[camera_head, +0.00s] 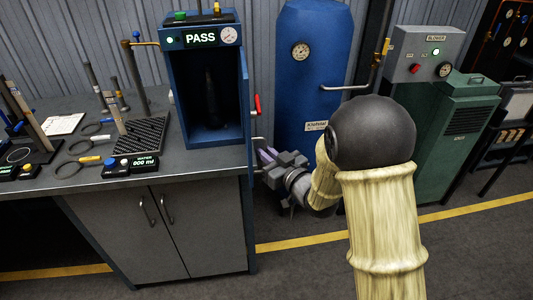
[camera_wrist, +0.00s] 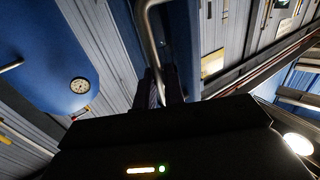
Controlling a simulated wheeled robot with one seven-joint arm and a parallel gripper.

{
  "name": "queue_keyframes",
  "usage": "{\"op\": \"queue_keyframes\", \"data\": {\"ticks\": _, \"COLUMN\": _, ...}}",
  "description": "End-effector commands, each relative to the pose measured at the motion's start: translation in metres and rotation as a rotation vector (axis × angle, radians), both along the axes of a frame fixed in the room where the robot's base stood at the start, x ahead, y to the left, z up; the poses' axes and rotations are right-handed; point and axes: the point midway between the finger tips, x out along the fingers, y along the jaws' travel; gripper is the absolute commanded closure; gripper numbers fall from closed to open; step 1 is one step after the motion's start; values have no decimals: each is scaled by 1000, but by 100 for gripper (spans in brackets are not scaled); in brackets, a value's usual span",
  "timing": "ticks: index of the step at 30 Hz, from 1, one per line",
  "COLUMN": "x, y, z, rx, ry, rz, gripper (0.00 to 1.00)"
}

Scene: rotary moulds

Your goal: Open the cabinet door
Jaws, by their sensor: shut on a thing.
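The blue cabinet (camera_head: 203,139) stands on the bench with a lit PASS sign and a gauge on top. Its front is open and a dark upright object (camera_head: 212,98) shows inside. Its door (camera_head: 246,105) is swung out on the right side and shows nearly edge-on, with a red-handled latch (camera_head: 257,105) on its outer face. My gripper (camera_head: 266,156) is at the outer side of the door, low down. In the wrist view, my gripper (camera_wrist: 166,88) is shut on the door's metal bar handle (camera_wrist: 148,35). The head view hides most of the handle.
A blue tank (camera_head: 312,70) with a gauge stands right of the door, close behind my arm. A green machine (camera_head: 448,120) is further right. The grey bench (camera_head: 190,165) carries a mesh tray, rods and tools on the left. Floor is open in front.

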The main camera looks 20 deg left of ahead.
Motion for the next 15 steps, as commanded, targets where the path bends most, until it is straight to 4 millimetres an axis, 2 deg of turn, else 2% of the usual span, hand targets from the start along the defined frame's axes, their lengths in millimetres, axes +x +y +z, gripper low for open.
{"op": "queue_keyframes", "data": {"ticks": 1, "x": 2, "y": 1, "z": 5, "rx": 10, "ry": -10, "rz": -3, "gripper": 100}}
{"op": "queue_keyframes", "data": {"ticks": 2, "x": 3, "y": 0, "z": 6, "rx": 10, "ry": -10, "rz": -3, "gripper": 87}}
{"op": "queue_keyframes", "data": {"ticks": 5, "x": 2, "y": 0, "z": 4, "rx": 7, "ry": -8, "rz": -3, "gripper": 68}}
{"op": "queue_keyframes", "data": {"ticks": 15, "x": 2, "y": -2, "z": 2, "rx": 3, "ry": -4, "rz": -5, "gripper": 68}}
